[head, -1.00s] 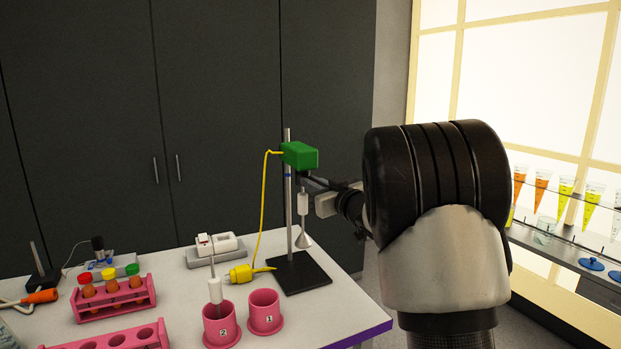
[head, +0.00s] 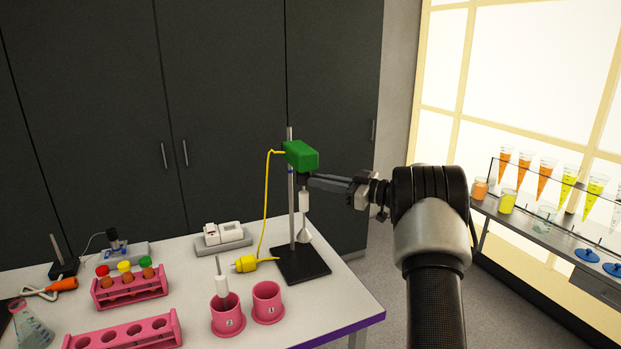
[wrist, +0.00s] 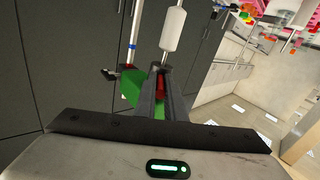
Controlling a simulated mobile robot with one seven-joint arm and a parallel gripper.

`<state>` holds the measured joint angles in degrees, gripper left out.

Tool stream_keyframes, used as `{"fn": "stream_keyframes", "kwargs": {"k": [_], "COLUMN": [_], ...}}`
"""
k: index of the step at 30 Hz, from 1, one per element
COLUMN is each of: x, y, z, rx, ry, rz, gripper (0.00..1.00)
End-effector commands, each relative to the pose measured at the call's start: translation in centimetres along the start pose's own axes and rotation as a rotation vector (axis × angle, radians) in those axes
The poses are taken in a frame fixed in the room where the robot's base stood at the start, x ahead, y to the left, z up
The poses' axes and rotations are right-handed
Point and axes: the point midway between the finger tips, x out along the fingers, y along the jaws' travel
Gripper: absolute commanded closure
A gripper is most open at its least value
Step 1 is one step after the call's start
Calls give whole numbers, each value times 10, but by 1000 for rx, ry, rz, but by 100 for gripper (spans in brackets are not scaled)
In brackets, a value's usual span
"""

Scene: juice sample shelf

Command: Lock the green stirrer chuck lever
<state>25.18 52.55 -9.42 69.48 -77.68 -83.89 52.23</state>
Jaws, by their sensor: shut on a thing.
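The green stirrer (head: 301,155) is clamped on an upright metal rod above a black base plate (head: 301,265). Its white shaft with a conical end (head: 304,228) hangs below. My gripper (head: 312,180) reaches in from the right, with its fingertips at the chuck just under the green body. In the wrist view, the fingers (wrist: 158,72) are close together beside the green housing (wrist: 130,88). A small red part (wrist: 160,86) shows between them and appears to be the chuck lever. The fingers mostly hide the lever, so its exact position cannot be told.
A yellow cable runs down to a yellow plug (head: 245,264) on the table. Pink cups (head: 267,303), pink tube racks (head: 130,292) and a white device (head: 222,236) stand left of the stirrer. A glass shelf with juice tubes (head: 545,178) is at right.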

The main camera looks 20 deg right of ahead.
Motion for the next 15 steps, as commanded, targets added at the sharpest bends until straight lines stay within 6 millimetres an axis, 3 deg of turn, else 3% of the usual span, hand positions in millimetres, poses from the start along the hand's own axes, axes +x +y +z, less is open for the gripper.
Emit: {"fn": "stream_keyframes", "kwargs": {"k": [13,14,15], "x": [4,4,5], "y": [0,0,0], "z": [-7,-7,-7], "rx": [-7,-7,-7], "ry": [14,14,14], "rz": [-8,-8,-9], "gripper": [100,87,80]}}
